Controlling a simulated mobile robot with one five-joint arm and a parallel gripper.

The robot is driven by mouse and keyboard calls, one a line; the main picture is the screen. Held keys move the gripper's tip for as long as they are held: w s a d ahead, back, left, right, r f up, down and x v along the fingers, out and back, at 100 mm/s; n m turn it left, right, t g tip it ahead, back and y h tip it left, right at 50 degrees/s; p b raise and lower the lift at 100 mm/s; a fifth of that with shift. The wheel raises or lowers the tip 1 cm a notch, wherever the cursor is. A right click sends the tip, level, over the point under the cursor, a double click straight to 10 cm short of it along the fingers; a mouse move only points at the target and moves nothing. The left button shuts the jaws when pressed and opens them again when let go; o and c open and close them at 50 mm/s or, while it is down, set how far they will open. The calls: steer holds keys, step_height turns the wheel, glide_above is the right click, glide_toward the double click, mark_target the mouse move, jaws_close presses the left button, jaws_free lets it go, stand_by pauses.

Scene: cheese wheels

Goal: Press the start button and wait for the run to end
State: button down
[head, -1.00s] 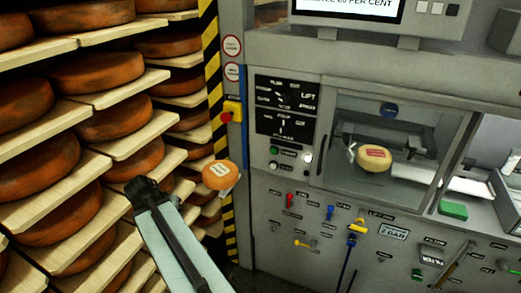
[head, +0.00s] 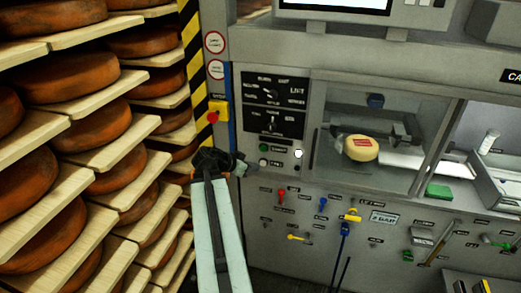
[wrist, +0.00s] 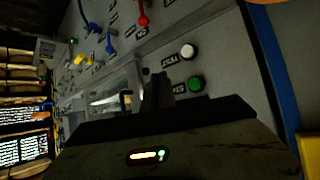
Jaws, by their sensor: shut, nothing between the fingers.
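A green round button (head: 263,148) sits on the grey machine front below the black dial panels, at the left of the window. A second small round button lies just under it. My gripper (head: 240,166) is shut and empty, just below and left of these buttons in the head view. In the wrist view my gripper (wrist: 158,90) points at the panel near the green button, with no contact visible.
A yellow box with a red stop button (head: 213,117) is on the left post. Racks of orange cheese wheels (head: 75,80) fill the left. A pale cheese (head: 361,148) with a red label sits behind the window. Coloured levers (head: 323,203) stick out below the buttons.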

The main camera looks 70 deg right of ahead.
mark_target(263, 148)
steer(key=shift+w, duration=0.1)
steer(key=d, duration=0.8)
steer(key=shift+w+d, duration=0.25)
steer(key=shift+d, duration=0.05)
steer(key=shift+d, duration=0.1)
stand_by(1.6)
steer(key=shift+d, duration=0.3)
